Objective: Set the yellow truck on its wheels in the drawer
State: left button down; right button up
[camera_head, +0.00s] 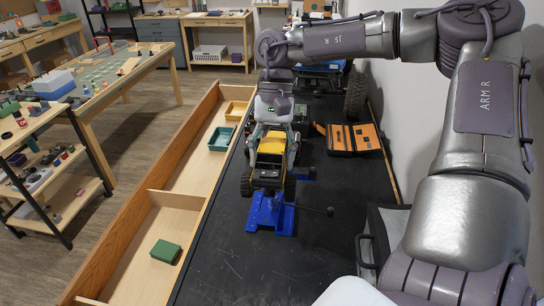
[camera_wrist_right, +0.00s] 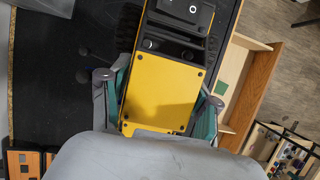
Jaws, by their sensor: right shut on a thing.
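The yellow truck (camera_head: 271,150) is at the middle of the head view, above a blue stand (camera_head: 272,214) on the black worktop. Its dark wheels show low at both sides, and it looks roughly upright. I cannot tell whether it touches the stand. My right gripper (camera_head: 272,137) is shut on the truck's body from the far side. In the right wrist view its teal-padded fingers (camera_wrist_right: 161,100) lie along both sides of the yellow panel (camera_wrist_right: 164,68). The open wooden drawer (camera_head: 120,236) is left of the worktop. My left gripper is out of view.
An orange-and-black case (camera_head: 353,138) lies open on the worktop, near the wall.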

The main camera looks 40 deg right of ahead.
jog(key=shift+w+f, duration=0.1)
jog(key=shift+f, duration=0.55)
jog(key=shift+f, duration=0.15)
jog(key=o, duration=1.5)
